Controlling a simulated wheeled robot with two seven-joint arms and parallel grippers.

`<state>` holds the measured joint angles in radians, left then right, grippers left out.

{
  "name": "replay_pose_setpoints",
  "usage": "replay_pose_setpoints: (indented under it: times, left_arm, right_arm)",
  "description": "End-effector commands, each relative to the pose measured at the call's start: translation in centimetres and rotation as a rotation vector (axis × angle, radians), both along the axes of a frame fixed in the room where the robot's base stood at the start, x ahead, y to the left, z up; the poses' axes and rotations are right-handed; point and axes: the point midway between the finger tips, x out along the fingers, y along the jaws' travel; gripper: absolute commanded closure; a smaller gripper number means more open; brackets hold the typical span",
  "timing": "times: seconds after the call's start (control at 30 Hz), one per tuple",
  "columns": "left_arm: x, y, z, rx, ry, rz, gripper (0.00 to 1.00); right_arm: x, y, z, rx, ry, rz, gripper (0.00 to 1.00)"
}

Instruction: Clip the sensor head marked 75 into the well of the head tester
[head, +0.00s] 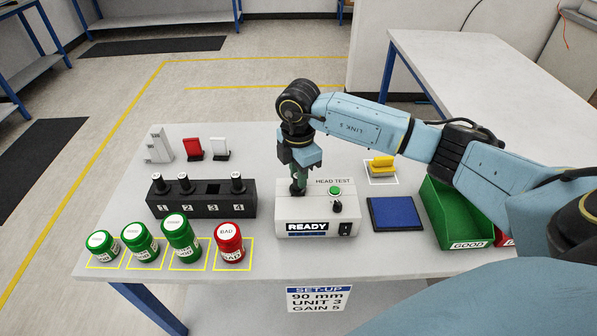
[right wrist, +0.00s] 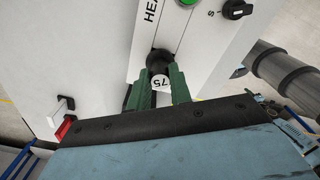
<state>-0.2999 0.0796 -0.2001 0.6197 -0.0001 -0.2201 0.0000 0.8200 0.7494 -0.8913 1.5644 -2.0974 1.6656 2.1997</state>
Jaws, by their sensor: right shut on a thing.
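The sensor head marked 75 (right wrist: 160,84) is a small black piece with a white round label. My right gripper (right wrist: 158,76) has its green fingers shut around it. In the head view this gripper (head: 298,186) points down at the left part of the head tester's top. The head tester (head: 288,213) is a white box with a "READY" display, a green button and a black knob; its face also shows in the right wrist view (right wrist: 190,50). The well is hidden by the gripper and head, so I cannot tell how deep the head sits. My left gripper is not in view.
A black rack (head: 200,204) left of the tester holds heads in slots 1, 2 and 4; slot 3 is empty. Green and red jars (head: 181,240) stand in front. A blue pad (head: 391,213), yellow block (head: 382,166) and green "GOOD" bin (head: 452,215) are at right.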

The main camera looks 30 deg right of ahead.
Motion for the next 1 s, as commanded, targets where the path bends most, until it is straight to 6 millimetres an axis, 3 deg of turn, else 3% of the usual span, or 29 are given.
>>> replay_pose_setpoints:
  times: [0.93,0.97,1.0]
  left_arm:
    - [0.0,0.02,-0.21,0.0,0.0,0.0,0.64]
    - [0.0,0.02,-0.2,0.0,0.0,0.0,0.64]
    - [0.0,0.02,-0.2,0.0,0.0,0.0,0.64]
  right_arm:
    - [0.0,0.01,-0.42,0.0,0.0,0.0,1.0]
    - [0.0,0.01,-0.42,0.0,0.0,0.0,0.78]
    - [0.0,0.0,-0.42,0.0,0.0,0.0,0.73]
